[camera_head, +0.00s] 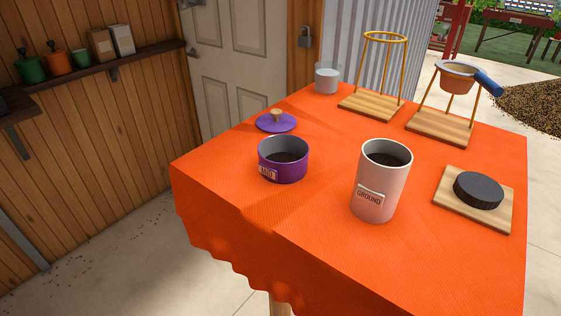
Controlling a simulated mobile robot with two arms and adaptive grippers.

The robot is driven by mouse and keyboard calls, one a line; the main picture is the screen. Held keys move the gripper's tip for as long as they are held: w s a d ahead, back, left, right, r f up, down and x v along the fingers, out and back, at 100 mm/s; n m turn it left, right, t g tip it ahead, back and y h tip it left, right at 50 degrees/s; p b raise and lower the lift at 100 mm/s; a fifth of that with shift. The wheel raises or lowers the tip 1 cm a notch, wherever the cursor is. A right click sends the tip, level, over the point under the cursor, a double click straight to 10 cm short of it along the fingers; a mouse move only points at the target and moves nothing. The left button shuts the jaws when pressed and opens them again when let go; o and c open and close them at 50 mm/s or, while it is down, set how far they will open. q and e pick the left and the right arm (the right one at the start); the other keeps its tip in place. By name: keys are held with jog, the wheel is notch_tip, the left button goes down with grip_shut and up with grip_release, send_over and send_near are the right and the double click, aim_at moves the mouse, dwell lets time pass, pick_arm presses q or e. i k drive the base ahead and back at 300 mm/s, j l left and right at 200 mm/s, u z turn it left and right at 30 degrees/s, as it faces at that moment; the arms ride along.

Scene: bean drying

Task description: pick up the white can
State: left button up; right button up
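The white can (372,192) stands upright on the orange table. It is tall, open at the top, labelled "GROUND", and holds dark contents. It is the nearest object on the table, right of the middle of the head view. Neither of my grippers shows in the head view.
The orange-covered table (320,250) has bare room in front of the can. A purple pot (290,169) stands left of it, with a purple lid (276,123) behind. A dark disc (478,190) lies on a board (452,208) to the right. Wooden stands (372,107) and a glass (327,80) stand behind.

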aim_at(379, 182)
jog(key=k+j, duration=0.25)
jog(key=k, duration=0.3)
jog(key=k+j+z, duration=0.1)
jog(key=k, duration=0.4)
jog(key=j, duration=0.1)
